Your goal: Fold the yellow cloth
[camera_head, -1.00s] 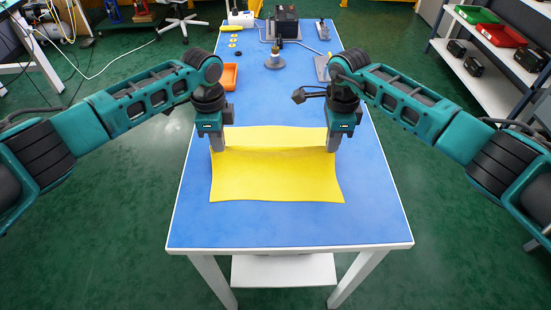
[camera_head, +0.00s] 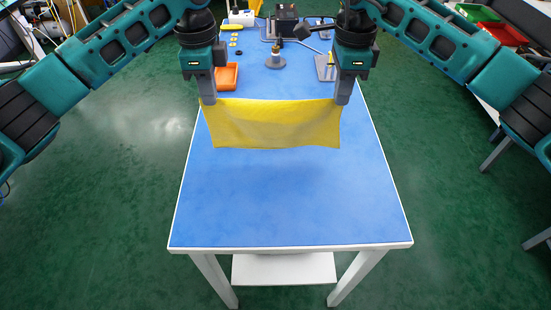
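The yellow cloth (camera_head: 274,126) hangs between my two grippers above the blue-topped table (camera_head: 290,205). Its top edge is stretched nearly straight, and its lower edge hangs free, with a soft shadow on the table below. My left gripper (camera_head: 208,100) is shut on the cloth's upper left corner. My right gripper (camera_head: 342,100) is shut on its upper right corner. Both grippers point down. The fingertips partly cover the corners.
An orange tray (camera_head: 227,76) lies behind the cloth on the left. A brass-topped fitting on a grey base (camera_head: 275,62) and a dark device (camera_head: 286,22) stand farther back. The front half of the table is clear.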

